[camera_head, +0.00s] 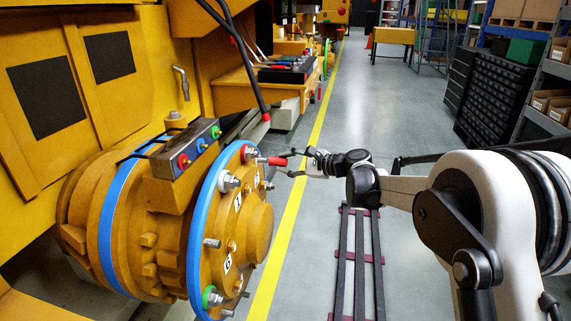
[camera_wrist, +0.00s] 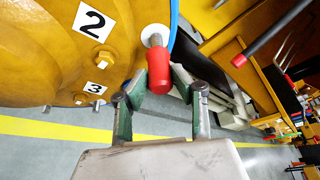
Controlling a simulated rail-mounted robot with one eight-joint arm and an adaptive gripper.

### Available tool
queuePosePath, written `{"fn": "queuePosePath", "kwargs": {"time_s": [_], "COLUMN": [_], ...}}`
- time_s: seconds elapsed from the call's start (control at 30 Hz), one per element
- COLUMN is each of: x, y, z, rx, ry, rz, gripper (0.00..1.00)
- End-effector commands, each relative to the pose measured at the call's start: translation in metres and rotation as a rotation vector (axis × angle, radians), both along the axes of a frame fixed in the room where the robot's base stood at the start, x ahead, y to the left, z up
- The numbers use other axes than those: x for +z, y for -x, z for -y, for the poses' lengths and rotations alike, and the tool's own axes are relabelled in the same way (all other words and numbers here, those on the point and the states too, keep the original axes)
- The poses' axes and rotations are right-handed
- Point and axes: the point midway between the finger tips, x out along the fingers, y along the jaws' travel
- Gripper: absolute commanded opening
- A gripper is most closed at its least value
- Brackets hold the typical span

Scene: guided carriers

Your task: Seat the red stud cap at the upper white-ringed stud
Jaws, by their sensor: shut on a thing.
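The red stud cap (camera_head: 277,161) is held in my gripper (camera_head: 291,163), just right of the hub face. In the wrist view the cap (camera_wrist: 158,72) sits between the two fingertips of my gripper (camera_wrist: 160,82). Its far end overlaps a white ring (camera_wrist: 153,37) beside the number 2 plate; I cannot tell whether it touches the stud there. In the head view a stud with a pale ring (camera_head: 228,183) stands on the upper left of the hub face. A red-ringed stud (camera_head: 250,153) is near the top, close to the cap.
A blue rim (camera_head: 204,215) edges the yellow hub (camera_head: 260,232). A green-ringed stud (camera_head: 212,297) is low on it. A control box (camera_head: 187,147) with coloured buttons stands behind. A black hose with a red end (camera_head: 266,116) hangs above. The floor on the right is clear around dark rails (camera_head: 360,260).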

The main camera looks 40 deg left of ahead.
Motion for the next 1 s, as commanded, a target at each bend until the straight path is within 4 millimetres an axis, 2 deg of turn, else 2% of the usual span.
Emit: {"fn": "queuePosePath", "kwargs": {"time_s": [1.0], "x": [0.000], "y": [0.008], "z": [-0.015], "rx": [0.001], "ry": [0.000], "rz": [0.000], "gripper": [0.00]}}
